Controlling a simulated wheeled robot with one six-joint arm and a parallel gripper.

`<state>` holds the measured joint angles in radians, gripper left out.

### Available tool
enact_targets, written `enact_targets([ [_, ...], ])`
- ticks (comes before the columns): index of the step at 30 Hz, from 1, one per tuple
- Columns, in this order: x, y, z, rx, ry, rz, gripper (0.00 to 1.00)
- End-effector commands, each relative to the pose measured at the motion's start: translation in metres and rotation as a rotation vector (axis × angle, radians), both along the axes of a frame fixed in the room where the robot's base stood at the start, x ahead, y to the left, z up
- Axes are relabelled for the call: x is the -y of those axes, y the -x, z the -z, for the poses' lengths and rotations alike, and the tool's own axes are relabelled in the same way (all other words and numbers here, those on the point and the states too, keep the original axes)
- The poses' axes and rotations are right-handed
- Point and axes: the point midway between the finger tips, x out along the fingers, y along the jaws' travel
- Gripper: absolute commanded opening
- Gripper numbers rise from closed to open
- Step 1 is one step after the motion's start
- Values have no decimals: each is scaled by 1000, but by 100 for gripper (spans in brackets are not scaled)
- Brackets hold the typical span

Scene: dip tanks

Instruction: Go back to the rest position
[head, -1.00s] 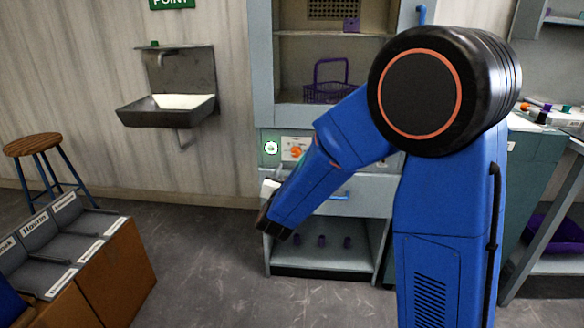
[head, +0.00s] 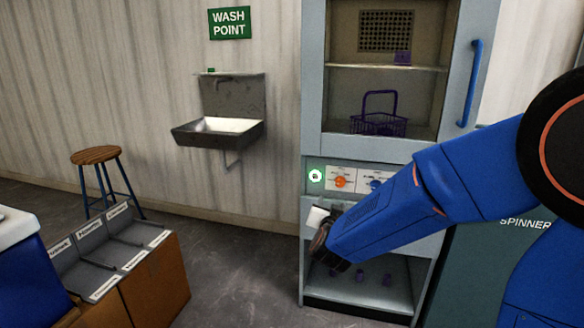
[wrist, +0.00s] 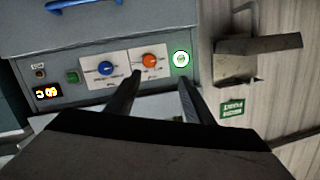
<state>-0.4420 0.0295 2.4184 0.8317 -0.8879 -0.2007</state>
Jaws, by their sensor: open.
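My gripper (head: 322,240) is at the end of my blue arm, in front of the grey cabinet (head: 312,80), at about the height just below its control panel. In the wrist view my gripper (wrist: 153,92) shows two dark fingers spread apart with nothing between them. Beyond the fingers is the control panel (wrist: 112,68) with a blue knob (wrist: 105,68), an orange knob (wrist: 149,60), a lit round green-white button (wrist: 180,58) and a small lit display (wrist: 47,91). The fingers look apart from the panel, though the exact gap is hard to tell.
A purple wire basket (head: 378,124) stands inside the cabinet, which has a blue handle (head: 469,84). A metal sink (head: 218,130) hangs on the wall left of it. A wooden stool (head: 96,155) and a labelled compartment box (head: 105,258) stand at left. Open floor lies between.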

Motion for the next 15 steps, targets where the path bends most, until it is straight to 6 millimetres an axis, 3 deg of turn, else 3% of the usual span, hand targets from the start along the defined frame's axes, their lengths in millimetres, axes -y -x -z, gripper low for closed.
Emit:
enact_targets([
  [8, 3, 43, -22, -158, -53, -211, 48],
  [15, 13, 106, -24, -328, -34, -353, 48],
])
